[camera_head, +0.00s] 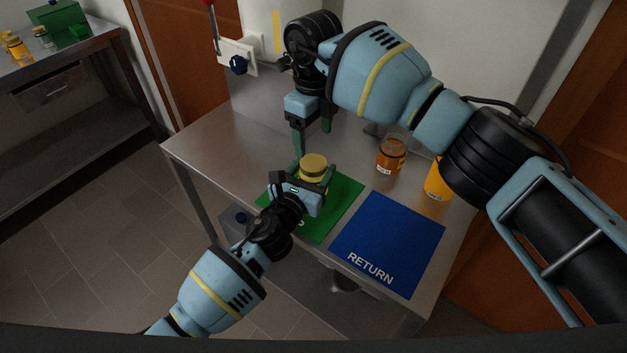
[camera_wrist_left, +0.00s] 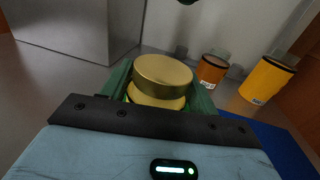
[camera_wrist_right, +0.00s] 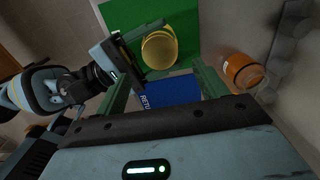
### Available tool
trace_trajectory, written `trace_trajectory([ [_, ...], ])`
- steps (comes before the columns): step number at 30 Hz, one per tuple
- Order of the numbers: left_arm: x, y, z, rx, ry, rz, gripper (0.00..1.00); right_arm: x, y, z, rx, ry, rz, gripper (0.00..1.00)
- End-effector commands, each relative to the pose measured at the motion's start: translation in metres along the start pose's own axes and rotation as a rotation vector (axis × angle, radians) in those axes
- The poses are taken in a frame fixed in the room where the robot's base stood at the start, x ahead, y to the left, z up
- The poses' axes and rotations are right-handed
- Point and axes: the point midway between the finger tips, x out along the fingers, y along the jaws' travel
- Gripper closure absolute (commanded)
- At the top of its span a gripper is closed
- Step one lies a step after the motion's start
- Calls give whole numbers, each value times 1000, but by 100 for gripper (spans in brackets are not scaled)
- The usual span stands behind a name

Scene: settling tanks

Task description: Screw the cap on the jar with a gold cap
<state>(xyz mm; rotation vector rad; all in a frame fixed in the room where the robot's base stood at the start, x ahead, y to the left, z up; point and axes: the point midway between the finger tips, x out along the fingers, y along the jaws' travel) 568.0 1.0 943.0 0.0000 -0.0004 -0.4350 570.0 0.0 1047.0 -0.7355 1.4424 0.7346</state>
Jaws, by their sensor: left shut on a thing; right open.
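The jar with a gold cap (camera_head: 313,165) stands on the green mat (camera_head: 343,205). In the left wrist view the gold cap (camera_wrist_left: 162,74) rests on top of the jar (camera_wrist_left: 155,100); whether it is screwed down I cannot tell. My left gripper (camera_head: 314,178) is shut around the jar from the front, its fingers on either side below the cap. My right gripper (camera_head: 312,138) points down, open and empty, above and behind the jar. In the right wrist view the round gold cap (camera_wrist_right: 159,50) lies beyond the open fingers, apart from them.
An amber jar (camera_head: 391,157) and an orange jar (camera_head: 433,182) stand at the right of the steel table (camera_head: 215,140). A blue RETURN mat (camera_head: 390,235) lies right of the green mat. The table's left part is clear.

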Motion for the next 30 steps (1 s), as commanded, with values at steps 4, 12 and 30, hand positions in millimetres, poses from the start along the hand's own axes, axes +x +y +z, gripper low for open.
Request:
trace_trajectory([
  [4,0,0,-1,0,1,0,100,22,1,0,0,2,3,28],
  [12,0,0,-1,0,1,0,100,58,1,0,1,1,3,28],
  [30,0,0,-1,0,1,0,100,70,0,0,0,0,1,41],
])
